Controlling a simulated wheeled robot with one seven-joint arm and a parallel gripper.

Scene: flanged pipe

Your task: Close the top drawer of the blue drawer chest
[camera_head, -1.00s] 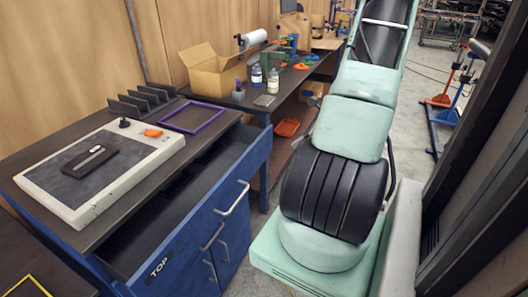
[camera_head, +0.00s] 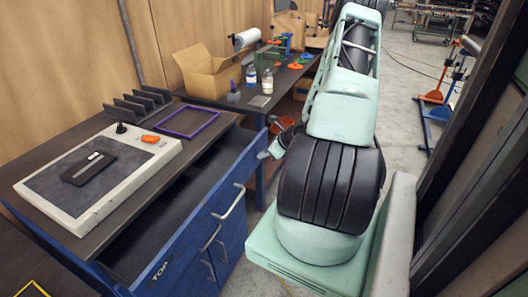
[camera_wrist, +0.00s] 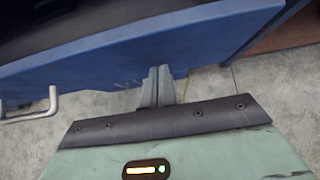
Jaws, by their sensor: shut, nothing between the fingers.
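The blue drawer chest (camera_head: 232,255) stands at the left in the head view. Its top drawer (camera_head: 180,255), marked TOP, is pulled out, and its dark inside shows between the front and the worktop. A metal handle (camera_head: 231,202) sits on the drawer front. In the wrist view the blue drawer front (camera_wrist: 130,58) runs across the upper part, with a handle (camera_wrist: 38,108) at the left. My gripper (camera_wrist: 160,72) is shut and empty, its tips at or close by the lower edge of the drawer front; contact is unclear. In the head view the gripper (camera_head: 268,153) shows small near the drawer's far end.
On the chest top lie a grey-white plate with a dark pad (camera_head: 62,205), a purple frame (camera_head: 188,122) and a dark rack (camera_head: 140,106). A bench with a cardboard box (camera_head: 208,72) and bottles stands behind. Open floor (camera_head: 405,130) lies right of my arm.

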